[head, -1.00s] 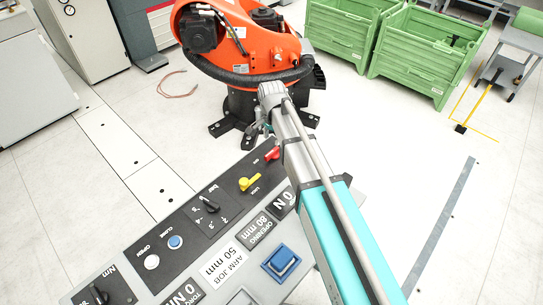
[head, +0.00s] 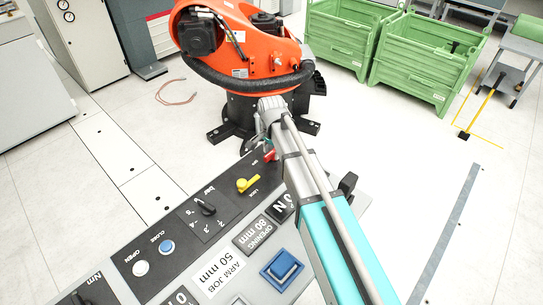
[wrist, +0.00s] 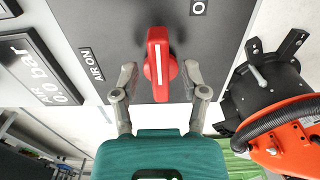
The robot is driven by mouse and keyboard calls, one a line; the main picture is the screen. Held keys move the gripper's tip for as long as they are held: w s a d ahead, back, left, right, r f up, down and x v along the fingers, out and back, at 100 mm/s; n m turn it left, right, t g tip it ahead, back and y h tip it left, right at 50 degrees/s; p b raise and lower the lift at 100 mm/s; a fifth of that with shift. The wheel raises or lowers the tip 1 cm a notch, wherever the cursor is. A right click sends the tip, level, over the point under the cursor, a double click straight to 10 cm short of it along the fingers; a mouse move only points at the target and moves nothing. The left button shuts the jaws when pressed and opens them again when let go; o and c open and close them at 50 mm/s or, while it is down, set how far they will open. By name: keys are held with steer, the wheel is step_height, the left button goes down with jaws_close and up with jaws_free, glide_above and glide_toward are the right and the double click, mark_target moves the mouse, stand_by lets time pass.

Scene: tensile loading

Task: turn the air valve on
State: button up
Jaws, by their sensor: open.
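The red air valve handle (wrist: 160,65) stands out from a dark grey panel, its white stripe running up and down in the wrist view. The label "AIR ON" (wrist: 92,64) is to its left, and a partly cut-off label starting with "O" (wrist: 198,7) is at upper right. My gripper (wrist: 160,78) is open, with one finger on each side of the handle's lower part. In the head view, the handle (head: 269,155) is partly hidden by my gripper at the panel's far end.
An air display (wrist: 38,68) reads 0.0 bar. An orange robot (head: 245,45) stands behind, with green crates (head: 427,62) at back right.

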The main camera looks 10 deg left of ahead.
steer(key=shift+f, duration=0.25)
jaws_close()
stand_by(0.3)
